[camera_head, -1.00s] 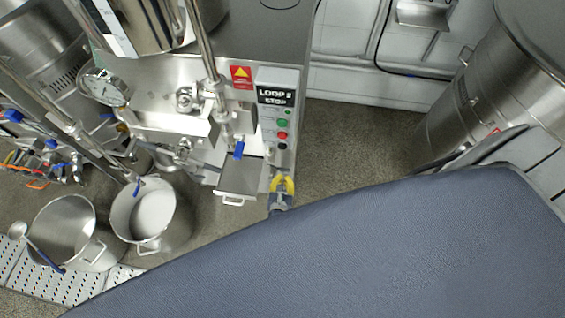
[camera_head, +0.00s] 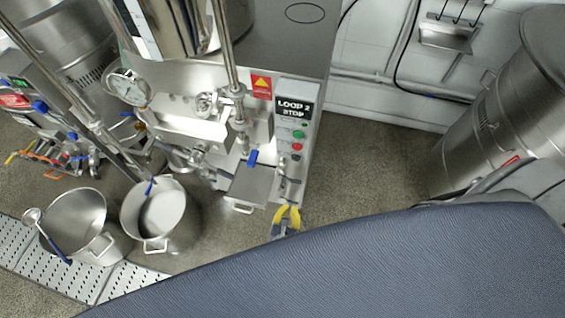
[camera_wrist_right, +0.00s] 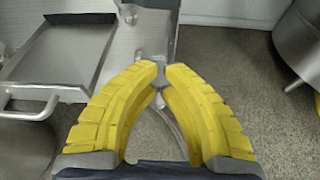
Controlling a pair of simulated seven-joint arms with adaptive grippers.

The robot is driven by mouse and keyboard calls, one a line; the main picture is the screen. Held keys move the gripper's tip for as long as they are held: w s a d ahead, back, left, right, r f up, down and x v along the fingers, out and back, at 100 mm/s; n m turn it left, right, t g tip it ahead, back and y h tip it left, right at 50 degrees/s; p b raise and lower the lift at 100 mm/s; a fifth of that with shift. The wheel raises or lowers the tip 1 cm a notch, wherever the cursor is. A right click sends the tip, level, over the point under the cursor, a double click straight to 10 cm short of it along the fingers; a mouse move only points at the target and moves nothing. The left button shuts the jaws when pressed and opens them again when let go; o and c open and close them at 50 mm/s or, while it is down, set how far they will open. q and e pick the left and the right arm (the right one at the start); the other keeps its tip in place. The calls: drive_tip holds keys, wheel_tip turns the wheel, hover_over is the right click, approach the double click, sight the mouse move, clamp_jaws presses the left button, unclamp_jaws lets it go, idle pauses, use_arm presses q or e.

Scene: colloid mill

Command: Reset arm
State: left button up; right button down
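My right gripper (camera_head: 287,213) shows in the head view as two yellow fingers just below the bottom end of the control panel (camera_head: 296,125) of the mill. The gripper is shut and empty. The panel carries a LOOP 2 STOP label (camera_head: 294,107), a green button (camera_head: 298,134) and a red button (camera_head: 296,146). My left gripper is not in view.
A metal tray (camera_head: 250,184) juts out left of my right gripper; it also shows in the wrist view (camera_wrist_right: 58,55). Two steel pots (camera_head: 152,215) (camera_head: 78,222) stand lower left. A large steel drum (camera_head: 490,125) stands at the right. The floor between panel and drum is clear.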

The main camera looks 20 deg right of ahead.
drive_tip(key=s+a+f+m+g+y, duration=0.2)
drive_tip(key=s+f+m+g+y, duration=0.5)
drive_tip(key=s+f+m, duration=0.9)
drive_tip(key=s+d+f+m+g, duration=0.1)
drive_tip(key=s+d+f+m, duration=0.3)
drive_tip(key=s, duration=0.4)
drive_tip(key=s+d+f+m+g, duration=0.2)
drive_tip(key=s+d+f+m, duration=0.2)
drive_tip(key=s, duration=0.5)
drive_tip(key=d+f, duration=0.2)
drive_tip(key=d, duration=0.1)
drive_tip(key=shift+d+f+m+y, duration=0.15)
drive_tip(key=shift+f+m+y, duration=0.15)
drive_tip(key=shift+m, duration=0.1)
